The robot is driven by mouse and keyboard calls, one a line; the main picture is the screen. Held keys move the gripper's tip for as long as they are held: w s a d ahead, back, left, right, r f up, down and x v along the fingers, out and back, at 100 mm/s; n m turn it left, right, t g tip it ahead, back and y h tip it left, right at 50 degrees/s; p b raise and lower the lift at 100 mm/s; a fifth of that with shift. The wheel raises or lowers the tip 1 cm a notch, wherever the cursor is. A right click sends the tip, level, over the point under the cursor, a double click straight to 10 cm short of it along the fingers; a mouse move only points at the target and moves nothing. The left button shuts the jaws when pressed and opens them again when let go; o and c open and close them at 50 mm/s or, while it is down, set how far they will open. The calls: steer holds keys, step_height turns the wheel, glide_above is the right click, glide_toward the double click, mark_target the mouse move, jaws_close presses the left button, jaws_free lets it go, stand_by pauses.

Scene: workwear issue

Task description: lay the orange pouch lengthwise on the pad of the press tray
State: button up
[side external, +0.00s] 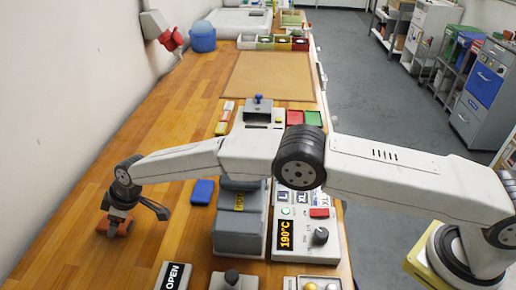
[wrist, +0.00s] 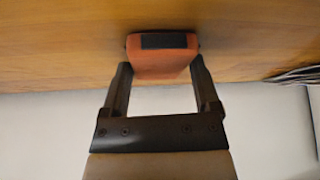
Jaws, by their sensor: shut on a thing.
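The orange pouch (side external: 127,229) is at the left of the table, low over or on the wood, partly hidden behind my gripper (side external: 117,226). In the wrist view the pouch (wrist: 163,68) shows a dark patch on its upper face. My gripper's two fingers (wrist: 161,75) are shut on its sides. I cannot tell whether the pouch touches the table. The press is a dark grey block (side external: 238,236) with a yellow-marked label, right of my gripper. My arm crosses above it. I cannot make out the tray's pad.
A blue block (side external: 203,191) lies between my gripper and the press. A control panel (side external: 289,238) reading 190°C stands right of the press. An OPEN sign (side external: 173,277) is near the front. A brown board (side external: 268,76) lies farther back. Bare wood surrounds my gripper.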

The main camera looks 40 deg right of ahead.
mark_target(108, 222)
steer(key=shift+r, duration=1.6)
steer(key=shift+s+d+r, duration=0.4)
steer(key=shift+s+r, duration=0.25)
steer(key=shift+r, duration=0.15)
steer(key=s+r, duration=0.1)
steer(key=d+r, duration=0.1)
steer(key=s+r, duration=0.1)
steer(key=r, duration=0.1)
steer(key=shift+s+d, duration=0.35)
steer(key=shift+d, duration=0.05)
steer(key=s+d+r, duration=0.1)
steer(key=s, duration=0.1)
steer(key=s+d+r, duration=0.1)
steer(key=s, duration=0.1)
steer(key=s+d+r, duration=0.1)
steer(key=s+d, duration=0.1)
steer(key=shift+r, duration=0.15)
steer(key=shift+s+d+r, duration=0.2)
steer(key=shift+s+d, duration=0.05)
steer(key=shift+s, duration=0.2)
steer(key=shift+s+d+r, duration=0.2)
steer(key=shift+s+d, duration=0.05)
steer(key=shift+s, duration=0.15)
steer(key=shift+r, duration=0.1)
